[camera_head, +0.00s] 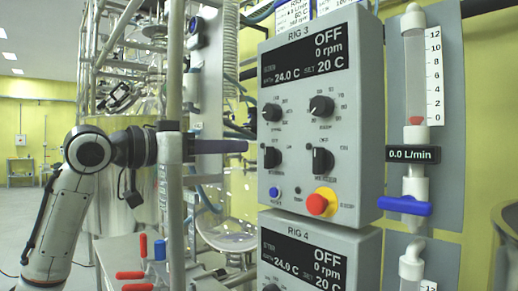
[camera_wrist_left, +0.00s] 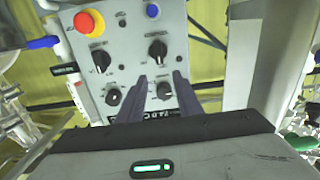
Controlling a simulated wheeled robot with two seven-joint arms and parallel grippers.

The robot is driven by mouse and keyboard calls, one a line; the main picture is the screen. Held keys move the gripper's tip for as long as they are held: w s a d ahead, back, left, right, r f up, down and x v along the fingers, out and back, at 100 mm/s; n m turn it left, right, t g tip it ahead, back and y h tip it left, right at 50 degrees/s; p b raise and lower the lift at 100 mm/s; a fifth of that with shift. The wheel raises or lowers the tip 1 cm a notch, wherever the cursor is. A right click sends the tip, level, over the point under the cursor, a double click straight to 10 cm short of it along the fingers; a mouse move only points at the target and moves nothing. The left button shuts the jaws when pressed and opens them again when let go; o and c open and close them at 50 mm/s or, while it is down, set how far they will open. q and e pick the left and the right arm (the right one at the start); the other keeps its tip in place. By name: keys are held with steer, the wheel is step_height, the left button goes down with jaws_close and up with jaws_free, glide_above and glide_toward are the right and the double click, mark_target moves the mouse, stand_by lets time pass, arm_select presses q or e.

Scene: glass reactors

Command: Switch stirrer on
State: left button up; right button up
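The RIG 3 control box (camera_head: 372,120) has a display (camera_head: 308,62) reading OFF, 0 rpm, 24.0 C and SET 20 C. It carries black knobs at upper left (camera_head: 272,112), upper right (camera_head: 321,106), lower left (camera_head: 271,157) and lower right (camera_head: 322,160). Their small labels are unreadable. My left gripper (camera_head: 246,146) is just left of the box, near the lower left knob. In the left wrist view the box appears upside down; the gripper's fingers (camera_wrist_left: 160,76) are apart with nothing held, pointing between the upper left knob (camera_wrist_left: 164,90) and lower left knob (camera_wrist_left: 157,50). My right gripper is not in view.
A red-yellow emergency button (camera_head: 317,204) and a blue button (camera_head: 274,192) sit below the knobs. The RIG 4 box (camera_head: 372,262) is directly below. A flow meter with a blue valve handle (camera_head: 405,205) stands right. Metal frame posts (camera_head: 174,200) stand close to my left arm.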

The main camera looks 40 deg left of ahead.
mark_target(271, 158)
arm_select(q)
steer(key=shift+w+d+f+p, duration=0.15)
steer(key=shift+w+p, duration=0.65)
steer(key=shift+w, duration=1.4)
steer(key=shift+w+d+r+p, duration=0.15)
steer(key=shift+w+p, duration=0.65)
steer(key=shift+w, duration=1.35)
steer(key=shift+f, duration=0.1)
steer(key=shift+c, duration=0.4)
jaws_close()
